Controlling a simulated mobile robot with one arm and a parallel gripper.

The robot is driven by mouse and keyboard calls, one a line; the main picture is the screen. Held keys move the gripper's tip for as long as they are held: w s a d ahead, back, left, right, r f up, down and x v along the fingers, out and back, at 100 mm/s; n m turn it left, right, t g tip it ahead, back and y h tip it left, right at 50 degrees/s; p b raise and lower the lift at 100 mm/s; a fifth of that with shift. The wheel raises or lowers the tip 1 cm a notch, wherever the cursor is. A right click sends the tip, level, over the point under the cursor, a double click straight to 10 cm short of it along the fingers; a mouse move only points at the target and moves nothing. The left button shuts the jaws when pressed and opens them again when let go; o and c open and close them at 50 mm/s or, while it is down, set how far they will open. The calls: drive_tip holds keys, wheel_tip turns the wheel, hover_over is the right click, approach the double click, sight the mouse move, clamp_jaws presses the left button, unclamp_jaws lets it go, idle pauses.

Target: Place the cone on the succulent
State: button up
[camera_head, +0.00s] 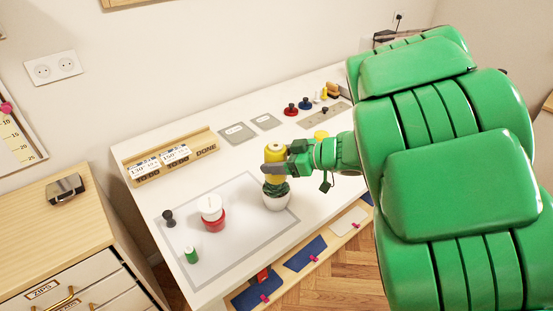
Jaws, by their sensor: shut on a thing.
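The cone (274,153) is a yellow thread cone, held upright in my gripper (275,167). My gripper is shut on it, with a dark finger across its front. The succulent (277,190) is a dark green plant in a white pot (278,202) on the white table. The cone is directly above the succulent in the picture. Its lower end meets the leaves in view, but I cannot tell whether it touches or rests on them.
A white spool on a red one (214,224), a green spool (191,255) and a black stamp-like piece (168,217) stand on the grey-bordered mat (248,248). A wooden card holder (205,147) is behind. Red and blue knobbed pieces (291,109) stand at the back right.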

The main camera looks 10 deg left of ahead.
drive_tip(key=shift+f, duration=0.1)
drive_tip(key=o, duration=1.2)
drive_tip(key=shift+c, duration=0.2)
drive_tip(key=shift+d+r, duration=0.1)
drive_tip(key=shift+r, duration=0.1)
drive_tip(key=shift+s+d+r, duration=0.15)
drive_tip(key=shift+d+r, duration=0.1)
drive_tip(key=shift+d, duration=0.35)
drive_tip(key=v, duration=1)
drive_tip(key=shift+d, duration=0.2)
drive_tip(key=shift+s, duration=0.15)
